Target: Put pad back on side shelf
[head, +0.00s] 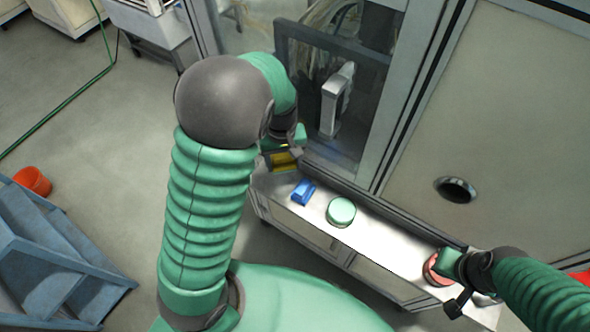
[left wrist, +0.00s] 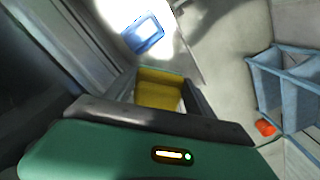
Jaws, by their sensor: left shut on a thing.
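My left gripper (head: 281,158) is shut on a yellow pad (head: 285,160), held at the left end of the metal ledge beside the machine door. In the left wrist view the yellow pad (left wrist: 160,88) shows between the two fingers of my left gripper (left wrist: 163,95). A blue stepped shelf unit (head: 60,253) stands on the floor at the lower left; it also shows at the right of the left wrist view (left wrist: 285,88). I cannot tell from the frames whether it is the side shelf. My right gripper (head: 445,268) is at the ledge's right end, its fingers partly hidden.
A round reddish item (head: 434,272) is by my right gripper. An orange-red bowl (head: 32,180) is by the blue unit. The floor between has free room.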

